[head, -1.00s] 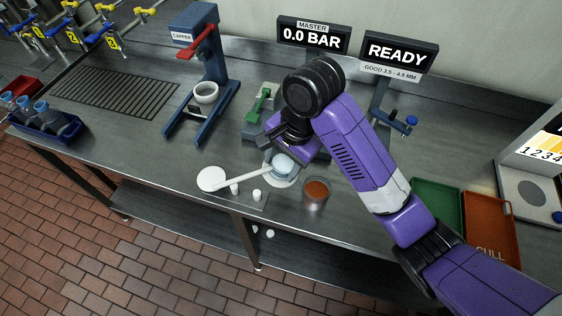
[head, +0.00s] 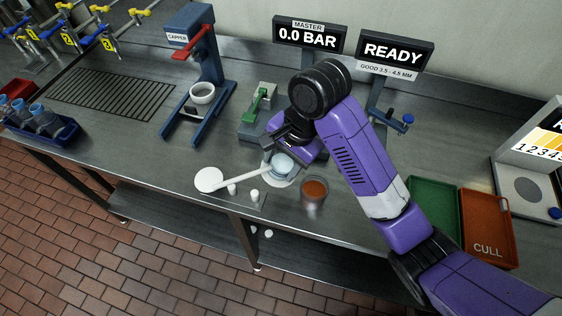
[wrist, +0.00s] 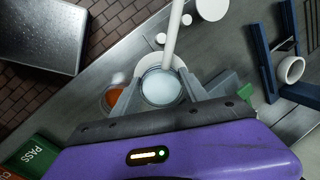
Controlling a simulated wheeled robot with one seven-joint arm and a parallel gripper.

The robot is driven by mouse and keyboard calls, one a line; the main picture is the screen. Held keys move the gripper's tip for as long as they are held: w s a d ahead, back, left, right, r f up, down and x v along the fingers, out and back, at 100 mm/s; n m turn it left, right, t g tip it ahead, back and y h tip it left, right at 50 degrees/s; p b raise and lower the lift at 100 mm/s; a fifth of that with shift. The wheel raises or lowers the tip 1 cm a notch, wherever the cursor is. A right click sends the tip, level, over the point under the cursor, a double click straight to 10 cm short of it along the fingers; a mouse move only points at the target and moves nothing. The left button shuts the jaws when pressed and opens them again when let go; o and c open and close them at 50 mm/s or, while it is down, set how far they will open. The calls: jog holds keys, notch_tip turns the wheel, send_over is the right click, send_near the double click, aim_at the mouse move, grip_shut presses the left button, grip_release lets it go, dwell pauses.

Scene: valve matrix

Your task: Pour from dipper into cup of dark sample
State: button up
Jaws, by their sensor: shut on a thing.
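The dipper has a pale blue, clear bowl (head: 282,164) and a long white handle (head: 240,175) that reaches left. In the wrist view its bowl (wrist: 160,87) sits between my fingertips, with the handle (wrist: 174,35) running up the picture. My gripper (wrist: 158,92) is shut on the dipper's bowl; in the head view my gripper (head: 279,150) partly hides it. The bowl looks upright. The clear cup of dark sample (head: 314,192) holds reddish-brown liquid and stands just right of the bowl. In the wrist view this cup (wrist: 114,97) is left of the bowl, partly behind a finger.
A white disc (head: 208,180) and two small white pieces (head: 254,196) lie near the table's front edge. A green fixture (head: 258,112) and the blue capper stand (head: 197,75) are behind. Green (head: 433,183) and orange (head: 487,205) trays lie at the right.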

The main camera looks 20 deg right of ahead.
jog(key=shift+s+d+r+y, duration=0.1)
jog(key=shift+s+r+y, duration=0.05)
jog(key=shift+y, duration=0.15)
dwell(0.8)
jog(key=shift+s+d+t, duration=0.25)
jog(key=shift+d+t, duration=0.15)
jog(key=shift+d, duration=0.05)
dwell(0.8)
jog(key=shift+s+d+r+y, duration=0.1)
jog(key=shift+s+d+y, duration=0.05)
jog(key=shift+y, duration=0.35)
dwell(0.6)
jog(key=shift+s+d+r+t+y, duration=0.15)
jog(key=shift+s+d+t+y, duration=0.6)
jog(key=shift+d, duration=0.3)
dwell(3.5)
